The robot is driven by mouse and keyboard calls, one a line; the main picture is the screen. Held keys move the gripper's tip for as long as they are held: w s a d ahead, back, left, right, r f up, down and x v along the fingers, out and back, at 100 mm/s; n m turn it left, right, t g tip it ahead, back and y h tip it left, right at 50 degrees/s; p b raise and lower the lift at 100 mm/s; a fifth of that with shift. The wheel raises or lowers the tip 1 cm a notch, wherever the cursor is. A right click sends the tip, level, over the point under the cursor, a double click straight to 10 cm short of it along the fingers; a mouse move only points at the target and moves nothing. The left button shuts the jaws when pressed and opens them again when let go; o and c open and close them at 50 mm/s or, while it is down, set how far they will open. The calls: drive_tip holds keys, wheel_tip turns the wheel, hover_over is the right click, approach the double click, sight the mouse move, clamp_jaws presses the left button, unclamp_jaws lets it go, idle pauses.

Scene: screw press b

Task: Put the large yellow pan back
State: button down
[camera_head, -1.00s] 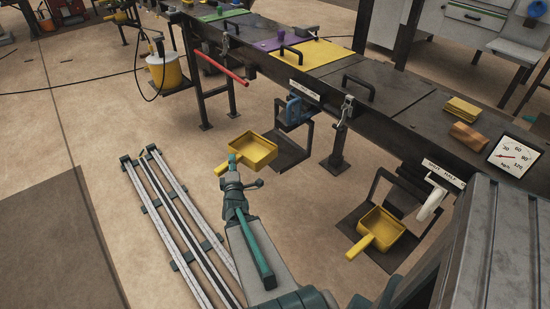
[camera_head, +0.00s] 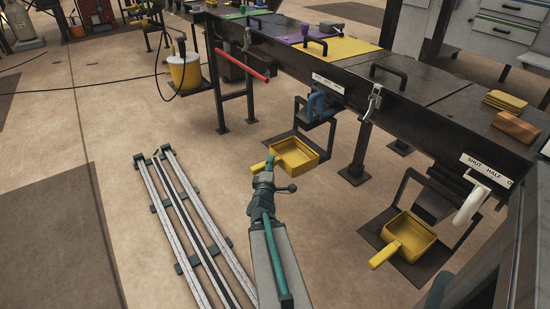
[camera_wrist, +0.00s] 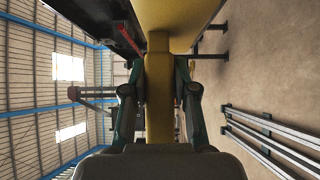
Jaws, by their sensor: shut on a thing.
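A yellow pan (camera_head: 296,154) is held out in front of my gripper (camera_head: 265,170), in the middle of the head view. My gripper is shut on the pan's handle. In the wrist view the handle (camera_wrist: 160,100) lies between the two fingers, and the yellow pan body (camera_wrist: 175,25) fills the top. A second yellow pan (camera_head: 411,236) sits on a dark low stand (camera_head: 444,272) at the lower right, its handle toward the lower left. Another dark stand (camera_head: 277,150) with an upright frame is just behind the held pan, partly hidden by it. Whether the pan touches it I cannot tell.
A long dark bench (camera_head: 400,95) runs along the right, with a blue clamp-like part (camera_head: 317,106) and a white lever (camera_head: 470,205). A red bar (camera_head: 242,64) sticks out at the back. Floor rails (camera_head: 190,230) lie left of my arm, with clear floor between.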

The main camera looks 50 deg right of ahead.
sight(275, 149)
drive_tip(key=shift+w+d+f+b, duration=0.2)
drive_tip(key=shift+d+f+b, duration=0.1)
drive_tip(key=shift+b, duration=0.8)
drive_tip(key=b+x, duration=0.2)
drive_tip(key=x, duration=0.4)
drive_tip(key=b+x, duration=0.2)
drive_tip(key=x, duration=0.5)
drive_tip(key=shift+r, duration=0.2)
wheel_tip(275, 149, down, 3)
drive_tip(key=b, duration=0.3)
drive_tip(key=shift+f+b, duration=0.25)
drive_tip(key=shift+b, duration=0.15)
drive_tip(key=shift+r, duration=0.1)
drive_tip(key=c, duration=0.9)
unclamp_jaws()
